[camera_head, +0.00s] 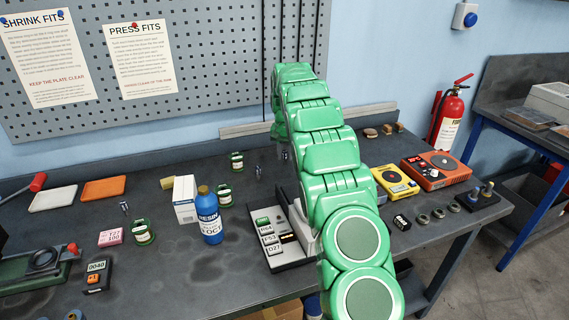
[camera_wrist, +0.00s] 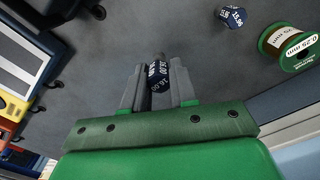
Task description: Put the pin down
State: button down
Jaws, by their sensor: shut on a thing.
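A dark blue pin (camera_wrist: 158,77) with white number markings and a grey metal end is between the fingers of my gripper (camera_wrist: 156,66) in the wrist view. My gripper is shut on it. The bench top (camera_head: 240,260) lies below; I cannot tell whether the pin touches it. In the head view my green arm reaches over to the back of the bench and hides most of the gripper. A second dark blue pin (camera_wrist: 232,16) stands apart to the upper right in the wrist view; it also shows in the head view (camera_head: 258,172).
A green wire spool (camera_wrist: 288,43) stands beyond the second pin. A white box (camera_head: 185,200) and a blue bottle (camera_head: 209,217) stand left of the arm, near a labelled tray (camera_head: 288,262). Yellow (camera_head: 394,181) and orange (camera_head: 436,169) devices sit to the right. Bench around the held pin looks clear.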

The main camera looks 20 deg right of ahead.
jog(key=shift+w+d+f, duration=0.2)
jog(key=shift+w+f, duration=0.65)
jog(key=shift+f, duration=0.2)
jog(key=shift+f, duration=0.1)
jog(key=shift+w+f, duration=0.25)
jog(key=shift+f, duration=1.5)
jog(key=shift+f, duration=0.15)
jog(key=c, duration=0.9)
grip_release()
